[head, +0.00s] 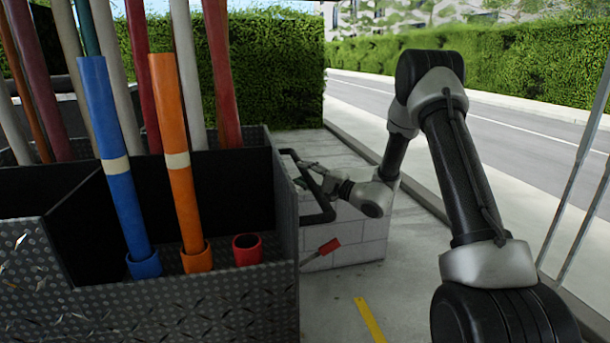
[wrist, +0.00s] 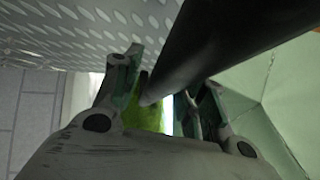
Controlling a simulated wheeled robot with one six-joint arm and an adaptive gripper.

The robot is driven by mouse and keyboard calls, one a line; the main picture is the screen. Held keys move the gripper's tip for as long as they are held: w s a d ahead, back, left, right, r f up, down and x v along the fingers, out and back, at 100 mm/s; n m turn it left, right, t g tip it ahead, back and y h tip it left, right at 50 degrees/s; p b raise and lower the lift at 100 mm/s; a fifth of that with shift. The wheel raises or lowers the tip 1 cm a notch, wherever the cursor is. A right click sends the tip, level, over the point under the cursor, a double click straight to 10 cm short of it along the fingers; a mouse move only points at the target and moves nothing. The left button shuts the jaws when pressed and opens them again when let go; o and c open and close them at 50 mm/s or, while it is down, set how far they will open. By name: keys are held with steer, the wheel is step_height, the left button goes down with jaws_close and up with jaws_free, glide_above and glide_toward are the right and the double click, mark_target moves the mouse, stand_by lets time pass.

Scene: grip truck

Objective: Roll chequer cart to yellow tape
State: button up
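The chequer cart (head: 150,315) fills the left of the head view, with grey raised-pattern metal walls. Its black handle (head: 322,212) sticks out from its right side. My gripper (head: 308,172) is at the top of this handle. In the wrist view the dark bar (wrist: 215,45) runs from the upper right down toward the space between my fingers (wrist: 168,95). The fingers are apart, with light showing between them, and I see no firm closure on the bar. The yellow tape (head: 370,320) is a strip on the floor right of the cart, low in the head view.
Blue (head: 115,170) and orange (head: 178,150) tubes and several poles stand in the cart. A red-ended lever (head: 328,247) juts from its right side. A pale block wall (head: 350,240) stands behind the handle. Bare floor lies around the tape; metal rails (head: 575,190) stand at right.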

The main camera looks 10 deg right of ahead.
jaws_close()
steer(key=shift+d, duration=0.15)
